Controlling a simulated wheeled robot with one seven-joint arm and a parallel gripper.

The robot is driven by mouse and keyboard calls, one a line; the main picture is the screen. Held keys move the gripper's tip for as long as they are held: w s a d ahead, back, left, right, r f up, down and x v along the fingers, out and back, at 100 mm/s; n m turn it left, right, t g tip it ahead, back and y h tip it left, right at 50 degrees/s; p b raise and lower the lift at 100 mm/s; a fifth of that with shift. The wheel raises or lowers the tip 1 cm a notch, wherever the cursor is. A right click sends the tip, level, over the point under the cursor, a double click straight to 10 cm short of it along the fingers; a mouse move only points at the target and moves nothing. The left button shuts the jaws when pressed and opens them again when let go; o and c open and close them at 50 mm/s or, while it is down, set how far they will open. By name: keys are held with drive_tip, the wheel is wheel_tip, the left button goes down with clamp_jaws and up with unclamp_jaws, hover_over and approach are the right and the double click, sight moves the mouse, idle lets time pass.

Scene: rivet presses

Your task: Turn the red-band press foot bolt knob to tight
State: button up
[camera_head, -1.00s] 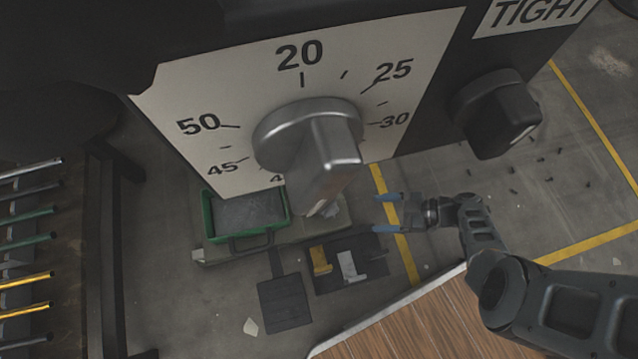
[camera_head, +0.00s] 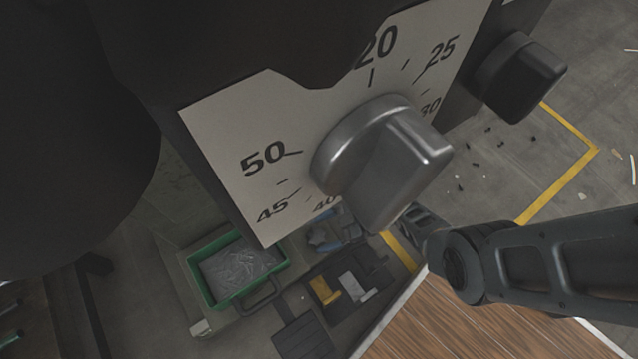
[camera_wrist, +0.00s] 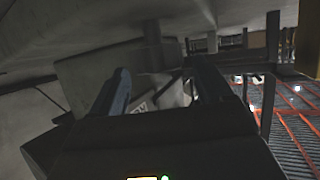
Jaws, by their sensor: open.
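A silver dial knob (camera_head: 385,160) fills the middle of the head view, on a pale dial plate (camera_head: 235,130) with numbers from 20 to 50. A black knob (camera_head: 520,78) sits further right on the same dark housing. I cannot tell which one is the foot bolt knob, as no red band and no tight label show now. My gripper (camera_head: 332,235) is below and behind the silver knob, partly hidden by it. In the wrist view my gripper (camera_wrist: 157,78) is open, with a pale lettered surface (camera_wrist: 165,98) beyond and between its fingers; contact cannot be told.
A green bin (camera_head: 213,290) and a dark tray (camera_head: 375,285) with yellow and grey pieces lie below. A wooden tabletop (camera_head: 470,325) is at the lower right. A dark, rounded mass (camera_head: 80,150) blocks the left. Open floor with yellow lines lies right.

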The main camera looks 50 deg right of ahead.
drive_tip(key=shift+w+a+f, duration=0.2)
drive_tip(key=shift+a+f, duration=0.05)
drive_tip(key=shift+a, duration=0.05)
drive_tip(key=shift+c, duration=0.4)
drive_tip(key=c, duration=1)
drive_tip(key=shift+o, duration=0.2)
drive_tip(key=shift+s+a+m+t+h, duration=0.1)
drive_tip(key=shift+s+m+t+h, duration=0.15)
drive_tip(key=shift+m+t+h, duration=0.7)
drive_tip(key=shift+a+f+m+t+h, duration=0.1)
drive_tip(key=shift+m+t+h, duration=1.25)
drive_tip(key=shift+m+h, duration=0.7)
drive_tip(key=shift+m, duration=0.3)
